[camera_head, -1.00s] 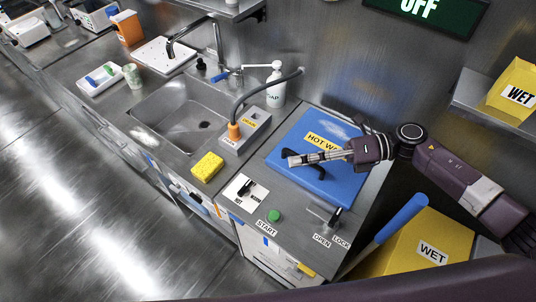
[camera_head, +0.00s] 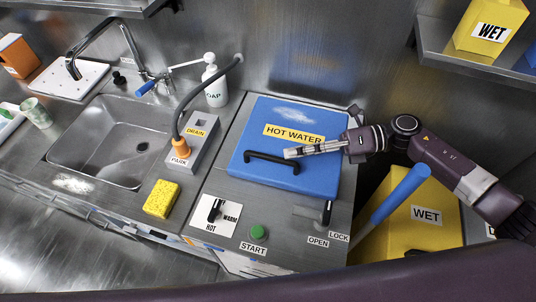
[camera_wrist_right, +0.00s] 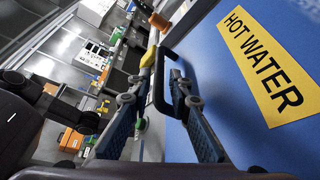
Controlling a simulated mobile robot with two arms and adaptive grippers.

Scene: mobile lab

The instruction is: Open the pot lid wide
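The pot lid (camera_head: 250,122) is a flat blue square labelled HOT WATER, lying shut on the counter. Its black bar handle (camera_head: 270,158) runs along the front part. The lid fills the right of the right wrist view (camera_wrist_right: 225,85). My right gripper (camera_head: 288,153) reaches in from the right, just over the lid by the handle's right part. In the right wrist view its two fingers (camera_wrist_right: 160,88) stand apart with the black handle (camera_wrist_right: 158,75) showing between them. I cannot tell whether they touch it. My left gripper is in neither view.
In front of the lid are a black-gripped lever (camera_head: 327,213) by OPEN and LOCK labels, a green START button (camera_head: 257,231) and a HOT/WARM knob (camera_head: 215,210). The sink (camera_head: 95,145) is left. A yellow WET bin (camera_head: 395,235) with a blue handle (camera_head: 400,195) stands right; a shelf (camera_head: 440,50) hangs above.

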